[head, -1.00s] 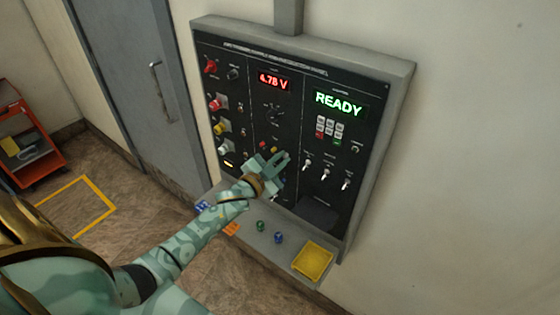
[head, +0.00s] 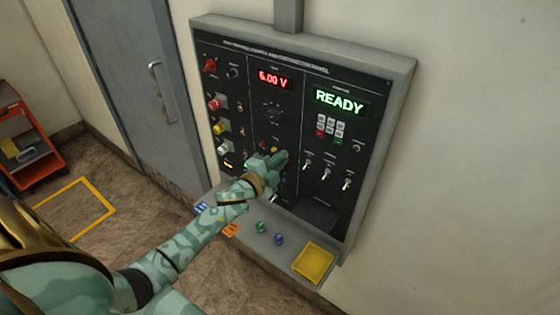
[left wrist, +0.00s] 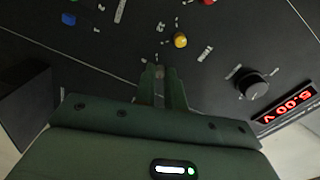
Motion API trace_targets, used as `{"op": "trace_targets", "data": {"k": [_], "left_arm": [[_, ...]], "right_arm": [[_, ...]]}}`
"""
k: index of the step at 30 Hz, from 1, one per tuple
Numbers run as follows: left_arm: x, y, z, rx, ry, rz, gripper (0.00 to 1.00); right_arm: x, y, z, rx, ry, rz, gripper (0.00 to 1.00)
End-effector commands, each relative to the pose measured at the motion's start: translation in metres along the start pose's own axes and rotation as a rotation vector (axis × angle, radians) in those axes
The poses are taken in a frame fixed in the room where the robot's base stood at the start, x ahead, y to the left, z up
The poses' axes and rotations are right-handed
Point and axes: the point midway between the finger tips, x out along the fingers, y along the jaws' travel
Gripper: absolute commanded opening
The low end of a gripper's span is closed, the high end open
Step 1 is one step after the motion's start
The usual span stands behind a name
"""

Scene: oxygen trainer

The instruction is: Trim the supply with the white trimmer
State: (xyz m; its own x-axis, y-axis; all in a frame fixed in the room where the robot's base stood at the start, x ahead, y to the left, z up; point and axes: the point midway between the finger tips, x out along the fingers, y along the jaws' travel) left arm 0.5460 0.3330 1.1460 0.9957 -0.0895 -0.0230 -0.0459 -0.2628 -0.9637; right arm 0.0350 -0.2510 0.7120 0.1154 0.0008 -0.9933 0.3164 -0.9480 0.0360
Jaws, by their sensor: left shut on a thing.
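The dark training panel (head: 290,120) hangs on the wall. Its red supply display (head: 274,79) seems to read 5.00 V; it also shows, tilted, in the left wrist view (left wrist: 287,106). My left gripper (head: 281,158) is at the lower middle of the panel and hides the trimmer in the head view. In the left wrist view its fingers (left wrist: 161,76) are shut on a small pale knob, the white trimmer (left wrist: 160,71), mostly covered by the fingertips. My right gripper is not in view.
A yellow knob (left wrist: 180,40) and a black rotary knob (left wrist: 254,85) sit near the fingers. The green display (head: 339,102) reads READY. Toggle switches (head: 326,174) are to the right. The shelf below bears a yellow tray (head: 313,263) and small coloured pieces (head: 279,239).

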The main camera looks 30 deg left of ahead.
Motion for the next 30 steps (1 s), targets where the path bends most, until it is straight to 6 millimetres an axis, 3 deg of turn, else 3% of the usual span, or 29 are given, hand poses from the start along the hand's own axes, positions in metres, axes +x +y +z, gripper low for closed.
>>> {"op": "trace_targets", "data": {"k": [14,15,17,26,30], "left_arm": [[0.0,0.0,-0.001,0.012,0.001,0.001,0.0],[0.0,0.001,-0.001,0.012,0.001,0.001,0.22],[0.0,0.001,-0.001,0.012,0.001,0.001,0.33],[-0.002,0.001,0.0,0.011,0.0,0.001,0.33],[-0.019,0.002,0.0,0.012,0.0,0.003,0.33]], "right_arm": [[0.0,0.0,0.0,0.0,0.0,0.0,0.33],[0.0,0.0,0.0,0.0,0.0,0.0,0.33],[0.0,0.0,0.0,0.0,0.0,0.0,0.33],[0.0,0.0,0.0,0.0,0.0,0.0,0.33],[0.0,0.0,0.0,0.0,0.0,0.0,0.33]]}}
